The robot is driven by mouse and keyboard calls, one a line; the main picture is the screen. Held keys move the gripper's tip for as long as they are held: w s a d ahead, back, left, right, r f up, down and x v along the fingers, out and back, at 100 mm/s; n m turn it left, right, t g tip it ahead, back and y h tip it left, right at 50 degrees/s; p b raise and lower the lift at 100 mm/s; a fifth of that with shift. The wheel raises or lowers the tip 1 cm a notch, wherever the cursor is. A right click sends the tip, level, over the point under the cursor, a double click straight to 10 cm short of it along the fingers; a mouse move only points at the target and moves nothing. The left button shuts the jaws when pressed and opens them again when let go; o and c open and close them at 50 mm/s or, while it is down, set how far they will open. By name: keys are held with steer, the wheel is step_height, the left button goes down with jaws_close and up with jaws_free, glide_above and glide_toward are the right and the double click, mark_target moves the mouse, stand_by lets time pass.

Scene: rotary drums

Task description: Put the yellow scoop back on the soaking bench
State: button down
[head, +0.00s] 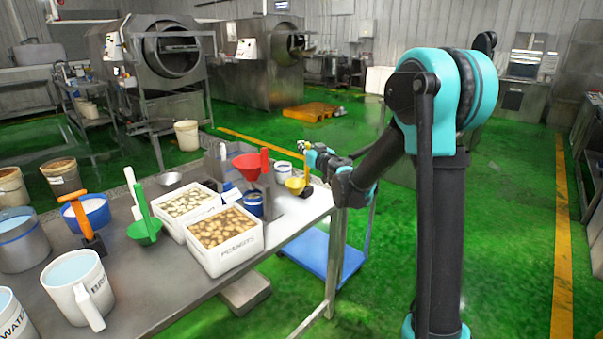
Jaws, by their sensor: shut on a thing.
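The yellow scoop (295,185) is at the far right end of the grey soaking bench (160,285), with its bowl low and its handle upright. My gripper (306,148) is at the top of that handle and is shut on the scoop. The fingers are small in the head view and the exact grip is hard to make out. A dark block (307,191) shows beside the bowl. I cannot tell whether the bowl touches the bench or hangs just above it.
Close by are a red scoop (247,165), a blue container (253,204) and a white one (283,171). Two white crates (235,262) (176,228), a green scoop (144,232), an orange-handled tool (78,212) and a jug (75,290) crowd the bench. A blue platform (318,258) stands below.

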step_height(320, 180, down, 9)
stand_by(0.5)
steer(key=shift+f, duration=0.15)
steer(key=c, duration=1.6)
jaws_free()
